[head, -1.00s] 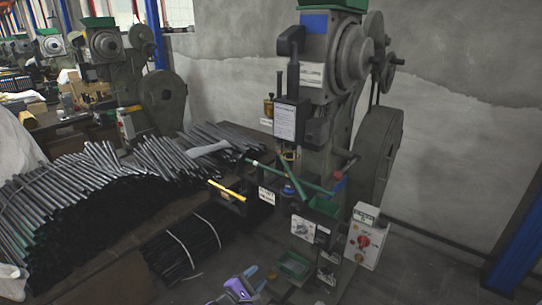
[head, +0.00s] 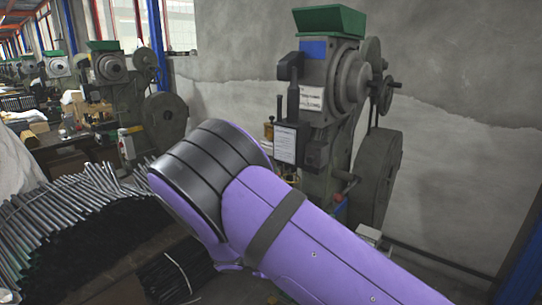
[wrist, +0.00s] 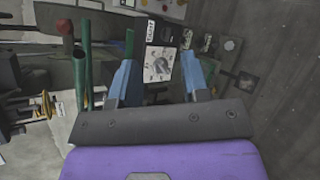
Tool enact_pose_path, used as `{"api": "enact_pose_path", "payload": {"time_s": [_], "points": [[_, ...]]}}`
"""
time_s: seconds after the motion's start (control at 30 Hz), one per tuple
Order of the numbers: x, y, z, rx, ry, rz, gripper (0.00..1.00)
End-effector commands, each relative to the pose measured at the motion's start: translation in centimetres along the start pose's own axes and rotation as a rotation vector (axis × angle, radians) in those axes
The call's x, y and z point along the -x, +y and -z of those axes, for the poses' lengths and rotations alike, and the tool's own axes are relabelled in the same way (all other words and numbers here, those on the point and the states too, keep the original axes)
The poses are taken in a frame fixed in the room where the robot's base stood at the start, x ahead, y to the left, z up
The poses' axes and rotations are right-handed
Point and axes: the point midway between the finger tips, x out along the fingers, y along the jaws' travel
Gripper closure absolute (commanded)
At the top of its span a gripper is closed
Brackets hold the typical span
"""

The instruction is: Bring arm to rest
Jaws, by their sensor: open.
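My arm (head: 290,230), purple with black bands, crosses the lower middle of the head view in front of the rivet press (head: 335,95). My gripper (wrist: 160,78) shows in the wrist view, its two blue fingers apart and nothing seen between them. A white panel with a dark dial (wrist: 160,64) lies behind the fingers, on the press side. A green bar (wrist: 81,75) and a red knob (wrist: 65,27) are left of the fingers. The gripper itself is out of sight in the head view.
Stacked dark rods (head: 70,215) lie at the left, partly behind my arm. Another press (head: 120,90) stands at the back left. A grey wall (head: 450,120) is behind, with a blue post (head: 525,250) at the right. My arm hides the press's lower front.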

Motion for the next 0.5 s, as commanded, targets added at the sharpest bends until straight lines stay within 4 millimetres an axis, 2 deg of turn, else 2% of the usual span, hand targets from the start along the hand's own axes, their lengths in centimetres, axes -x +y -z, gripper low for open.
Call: {"api": "enact_pose_path", "payload": {"time_s": [0.03,0.1,0.5], "points": [[-0.1,1.3,-1.2,-0.028,0.001,0.053,0.57],[-0.2,2.7,-2.9,-0.061,0.001,0.118,0.57],[-0.6,9.8,-12.8,-0.261,0.043,0.455,0.57]]}}
